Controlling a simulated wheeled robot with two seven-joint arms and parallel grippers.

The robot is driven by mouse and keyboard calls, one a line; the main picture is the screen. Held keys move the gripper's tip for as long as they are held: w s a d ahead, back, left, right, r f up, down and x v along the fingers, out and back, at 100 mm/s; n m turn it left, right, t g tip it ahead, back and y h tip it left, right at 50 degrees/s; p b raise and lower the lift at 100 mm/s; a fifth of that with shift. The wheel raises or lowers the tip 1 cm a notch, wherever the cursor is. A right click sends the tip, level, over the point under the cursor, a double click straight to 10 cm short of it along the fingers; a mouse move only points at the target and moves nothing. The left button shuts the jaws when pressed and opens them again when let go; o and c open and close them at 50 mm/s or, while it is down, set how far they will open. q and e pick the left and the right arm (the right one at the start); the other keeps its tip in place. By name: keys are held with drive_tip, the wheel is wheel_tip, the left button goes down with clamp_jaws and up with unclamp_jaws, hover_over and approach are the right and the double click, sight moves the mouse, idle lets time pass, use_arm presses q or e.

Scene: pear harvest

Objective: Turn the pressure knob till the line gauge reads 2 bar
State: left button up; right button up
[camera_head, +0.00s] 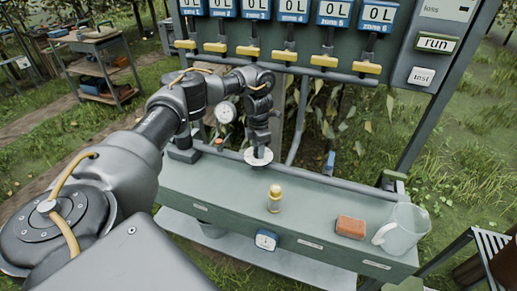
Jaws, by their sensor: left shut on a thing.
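My left gripper (261,150) points down at the back of the green bench, with its fingertips at the middle of a white round disc (251,159). It is shut on what appears to be the pressure knob, mostly hidden by the fingers. A round white-faced gauge (226,112) stands behind, just left of the gripper; its needle is too small to read. A second dial in a blue case (266,240) is on the bench's front face; I cannot read it or tell which is the line gauge. My right gripper is not in view.
On the bench (210,182) stand a yellow brass-like piece (274,198), an orange-brown block (351,227) and a clear jug (401,230). Several zone displays with yellow-handled valves (292,55) hang above. Run (437,43) and test (422,76) buttons are at right. The left bench top is clear.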

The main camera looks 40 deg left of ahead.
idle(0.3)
use_arm(q)
drive_tip(key=o, duration=1)
drive_tip(key=shift+r, duration=0.1)
wheel_tip(320, 180, up, 11)
drive_tip(key=p, duration=0.1)
drive_tip(key=shift+f, duration=0.2)
drive_tip(key=shift+p, duration=0.3)
